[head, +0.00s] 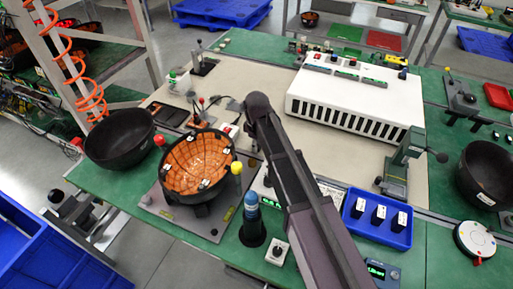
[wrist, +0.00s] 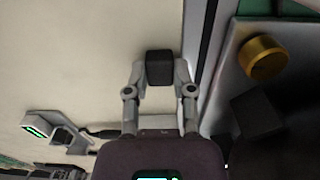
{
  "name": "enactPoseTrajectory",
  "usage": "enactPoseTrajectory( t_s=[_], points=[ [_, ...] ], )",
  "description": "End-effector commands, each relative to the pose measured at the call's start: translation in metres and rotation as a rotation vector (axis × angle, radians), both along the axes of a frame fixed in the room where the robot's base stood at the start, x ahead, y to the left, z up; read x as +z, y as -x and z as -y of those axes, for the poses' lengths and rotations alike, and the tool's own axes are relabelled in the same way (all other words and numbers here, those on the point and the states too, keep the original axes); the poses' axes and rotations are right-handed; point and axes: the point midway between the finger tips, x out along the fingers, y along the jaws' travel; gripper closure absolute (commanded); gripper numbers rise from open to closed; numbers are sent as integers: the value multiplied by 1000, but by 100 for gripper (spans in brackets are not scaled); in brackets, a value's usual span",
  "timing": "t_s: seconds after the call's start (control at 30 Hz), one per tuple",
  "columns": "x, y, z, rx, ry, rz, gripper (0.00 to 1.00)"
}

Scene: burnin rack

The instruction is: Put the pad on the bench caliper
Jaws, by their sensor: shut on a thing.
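A dark, block-shaped pad (wrist: 159,68) sits between the fingertips of my gripper (wrist: 160,76) in the wrist view. The gripper is shut on it, with one finger on each side. In the head view my arm reaches over the bench and hides the gripper and the pad. A grey device with a green-lit display (wrist: 38,131) lies left of the gripper in the wrist view; it may be the bench caliper, but I cannot tell for sure. Bare beige mat (wrist: 75,60) shows around the held pad.
An orange-lined black bowl fixture (head: 197,160) stands left of my arm. A white slotted box (head: 355,97) stands at the back right. A blue tray (head: 377,238) with labelled black blocks, a green press-like stand (head: 403,160) and black bowls (head: 120,140) also occupy the bench.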

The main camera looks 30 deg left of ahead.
Motion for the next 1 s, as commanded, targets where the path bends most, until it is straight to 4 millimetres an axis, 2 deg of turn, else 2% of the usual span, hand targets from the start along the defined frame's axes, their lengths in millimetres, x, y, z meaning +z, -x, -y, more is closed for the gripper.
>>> enactPoseTrajectory(
  t_s=[0.07, 0.57, 1.0],
  points=[
    [0, 0, 0, 0, 0, 0, 84],
    [8, 0, 0, 0, 0, 0, 84],
    [47, 0, 0, 0, 0, 0, 84]
  ],
)
